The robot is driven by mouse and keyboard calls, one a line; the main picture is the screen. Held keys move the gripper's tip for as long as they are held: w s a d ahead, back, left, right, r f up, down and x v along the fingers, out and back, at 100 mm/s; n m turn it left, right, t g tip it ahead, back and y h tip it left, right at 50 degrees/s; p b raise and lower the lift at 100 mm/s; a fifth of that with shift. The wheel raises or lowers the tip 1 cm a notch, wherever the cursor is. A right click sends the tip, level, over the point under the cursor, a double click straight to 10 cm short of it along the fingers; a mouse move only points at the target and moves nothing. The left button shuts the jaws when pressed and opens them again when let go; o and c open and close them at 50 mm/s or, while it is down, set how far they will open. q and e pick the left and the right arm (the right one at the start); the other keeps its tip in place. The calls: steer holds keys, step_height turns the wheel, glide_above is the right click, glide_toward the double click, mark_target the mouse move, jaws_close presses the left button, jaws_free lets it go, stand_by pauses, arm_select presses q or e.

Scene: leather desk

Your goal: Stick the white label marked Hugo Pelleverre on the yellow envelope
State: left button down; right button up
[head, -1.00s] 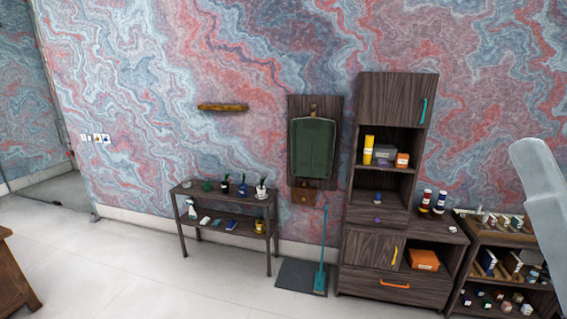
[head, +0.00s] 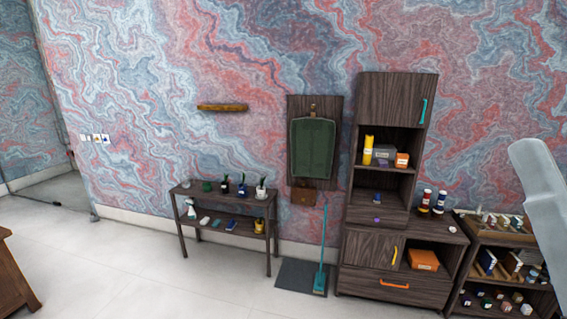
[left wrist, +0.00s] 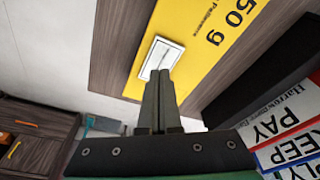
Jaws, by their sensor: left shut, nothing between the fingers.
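In the left wrist view a flat yellow piece (left wrist: 200,60), which looks like the envelope, lies on a dark wooden surface. It bears large "50 g" print and smaller print that seems to end in "Pelleverre". A white rectangle (left wrist: 161,52) with a grey border, perhaps the label, is on or just over the yellow; its marking is too small to read. My left gripper (left wrist: 158,75) is shut and empty, its tips overlapping the rectangle's lower edge in the picture. I cannot tell whether they touch. My right gripper is out of view, as are the task's objects in the head view.
White pieces (left wrist: 285,125) with bold words such as "PAY" and "KEEP" and coloured edges are at right in the wrist view, beside a dark bar (left wrist: 265,95). The head view shows a tall cabinet (head: 390,195), a side table (head: 225,210), a broom (head: 321,255) and open floor.

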arm_select(q)
steer(key=shift+f+b, duration=0.65)
steer(key=shift+f, duration=0.1)
steer(key=shift+r, duration=0.15)
stand_by(0.5)
step_height(320, 180, up, 7)
steer(key=p, duration=0.7)
